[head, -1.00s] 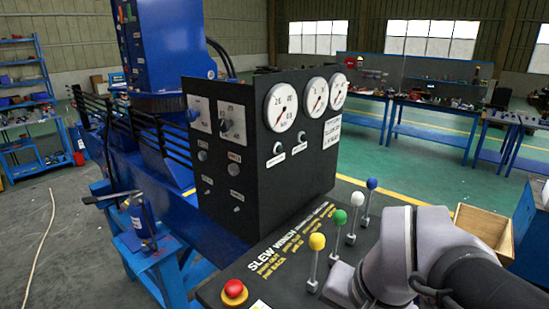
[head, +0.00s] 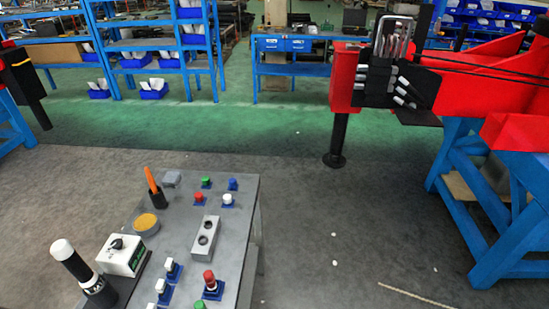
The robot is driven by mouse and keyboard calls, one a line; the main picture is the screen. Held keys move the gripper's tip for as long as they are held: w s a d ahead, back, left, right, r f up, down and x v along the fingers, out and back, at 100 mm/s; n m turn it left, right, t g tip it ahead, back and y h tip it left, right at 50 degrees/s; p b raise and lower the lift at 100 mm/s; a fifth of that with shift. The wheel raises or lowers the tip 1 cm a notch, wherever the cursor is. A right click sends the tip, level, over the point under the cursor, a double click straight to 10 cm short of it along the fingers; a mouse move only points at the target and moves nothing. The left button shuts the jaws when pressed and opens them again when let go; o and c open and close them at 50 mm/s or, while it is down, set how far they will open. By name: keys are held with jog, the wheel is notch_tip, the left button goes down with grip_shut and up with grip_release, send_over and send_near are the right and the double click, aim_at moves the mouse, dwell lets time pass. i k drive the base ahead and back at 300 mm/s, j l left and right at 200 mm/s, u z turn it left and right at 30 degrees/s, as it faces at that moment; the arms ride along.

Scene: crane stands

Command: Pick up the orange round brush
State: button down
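An orange upright item (head: 151,180), slim and slightly tilted, stands in a small black holder (head: 159,199) near the far left of a grey console top (head: 182,208). It may be the orange round brush, but its bristles and lower end are not visible. A low round tin or disc with an orange-yellow top (head: 145,222) lies closer on the same surface. My gripper is not in view now.
Red machinery (head: 480,75) stands on blue trestles (head: 480,200).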

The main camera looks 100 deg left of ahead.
aim_at(150, 180)
jog(key=l+u, duration=0.1)
jog(key=u, duration=4.1)
